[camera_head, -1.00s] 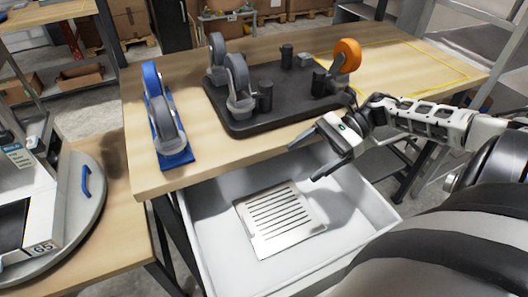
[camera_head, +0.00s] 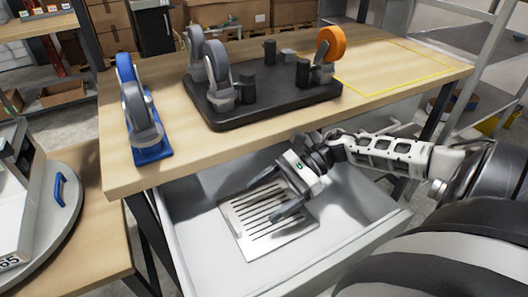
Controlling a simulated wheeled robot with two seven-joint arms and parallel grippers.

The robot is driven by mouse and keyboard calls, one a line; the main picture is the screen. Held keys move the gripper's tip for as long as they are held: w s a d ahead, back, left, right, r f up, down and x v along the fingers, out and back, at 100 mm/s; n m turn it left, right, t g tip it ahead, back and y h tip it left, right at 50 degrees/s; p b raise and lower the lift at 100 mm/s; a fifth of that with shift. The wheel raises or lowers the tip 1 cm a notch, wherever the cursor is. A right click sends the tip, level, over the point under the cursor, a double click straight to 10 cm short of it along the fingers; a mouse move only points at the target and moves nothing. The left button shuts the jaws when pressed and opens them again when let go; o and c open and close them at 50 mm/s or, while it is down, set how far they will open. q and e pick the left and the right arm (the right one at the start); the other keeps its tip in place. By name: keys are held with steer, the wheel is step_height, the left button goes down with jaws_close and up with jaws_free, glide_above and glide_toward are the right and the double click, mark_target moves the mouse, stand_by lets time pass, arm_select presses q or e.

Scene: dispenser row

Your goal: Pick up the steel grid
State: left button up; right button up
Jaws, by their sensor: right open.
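The steel grid (camera_head: 258,228) is a flat slotted metal plate lying on the floor of the open white drawer (camera_head: 190,240) under the bench. My right gripper (camera_head: 268,200) is open and empty, reaching into the drawer over the grid's upper right part. Its two fingers point to the left, and they hide part of the slots. I cannot tell whether the fingertips touch the grid. My left gripper is not in view.
On the wooden bench (camera_head: 400,75) above the drawer stand a black tray (camera_head: 265,108) with grey wheels and an orange wheel (camera_head: 330,44), and a blue wheel stand (camera_head: 150,155). The bench front edge is close above my right wrist. A round turntable (camera_head: 62,240) is at left.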

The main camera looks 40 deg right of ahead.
mark_target(236, 222)
steer(key=p+x, duration=0.1)
steer(key=x, duration=0.7)
steer(key=shift+s+a+f+p, duration=0.1)
steer(key=shift+f+p, duration=0.15)
steer(key=shift+p, duration=0.05)
steer(key=c, duration=1.2)
